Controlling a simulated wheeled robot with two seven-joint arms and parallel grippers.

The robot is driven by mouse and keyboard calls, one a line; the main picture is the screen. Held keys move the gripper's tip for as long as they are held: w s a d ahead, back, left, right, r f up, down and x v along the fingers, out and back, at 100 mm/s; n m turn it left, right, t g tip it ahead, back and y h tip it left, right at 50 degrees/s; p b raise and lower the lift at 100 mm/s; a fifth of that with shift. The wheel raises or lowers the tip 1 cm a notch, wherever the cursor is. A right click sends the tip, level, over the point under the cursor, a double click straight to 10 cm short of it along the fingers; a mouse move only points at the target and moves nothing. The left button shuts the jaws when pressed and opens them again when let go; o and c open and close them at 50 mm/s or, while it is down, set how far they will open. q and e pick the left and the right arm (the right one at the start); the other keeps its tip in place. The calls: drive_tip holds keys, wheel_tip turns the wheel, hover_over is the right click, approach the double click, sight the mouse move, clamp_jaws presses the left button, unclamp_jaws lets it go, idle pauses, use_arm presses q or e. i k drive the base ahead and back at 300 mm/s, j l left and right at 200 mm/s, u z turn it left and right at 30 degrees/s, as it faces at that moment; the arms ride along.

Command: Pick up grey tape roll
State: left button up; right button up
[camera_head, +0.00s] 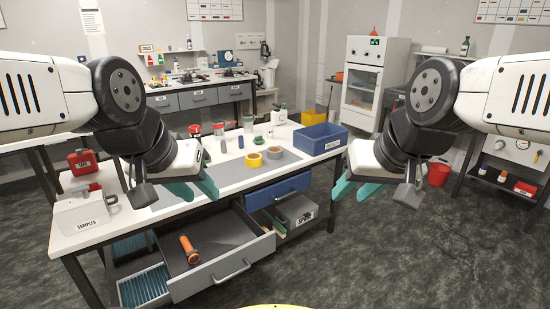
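The grey tape roll (274,153) lies on the grey mat of the white bench, just right of and behind a yellow tape roll (254,160). My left gripper (195,189) is to the left of the roll and nearer to me, with its teal fingers apart and nothing between them. My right gripper (354,189) is to the right of the roll, beyond the bench's right edge, also with fingers apart and empty. Neither gripper touches the roll.
A blue bin (320,138) stands right of the rolls. Jars and bottles stand behind them. An open drawer (222,272) holding an orange-handled flashlight-like object (189,249) juts out in front.

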sight(273, 153)
drive_tip(key=k+u, duration=0.25)
drive_tip(key=u, duration=0.15)
drive_tip(key=k+j+u, duration=0.15)
drive_tip(key=u, duration=0.25)
drive_tip(key=i+l+u, duration=0.25)
drive_tip(key=l+u, duration=0.2)
drive_tip(key=l, duration=0.2)
drive_tip(key=i+l+u, duration=0.25)
drive_tip(key=l+u, duration=0.25)
drive_tip(key=l, duration=0.2)
drive_tip(key=i+l, duration=0.1)
drive_tip(key=l, duration=0.35)
drive_tip(key=i+l, duration=0.1)
drive_tip(key=l, duration=0.35)
drive_tip(key=i+l, duration=0.1)
drive_tip(key=l, duration=0.4)
drive_tip(key=i+l, duration=0.1)
drive_tip(key=l, duration=0.8)
drive_tip(key=i+l, duration=0.15)
drive_tip(key=l, duration=0.3)
drive_tip(key=i+l, duration=0.1)
drive_tip(key=l, duration=0.4)
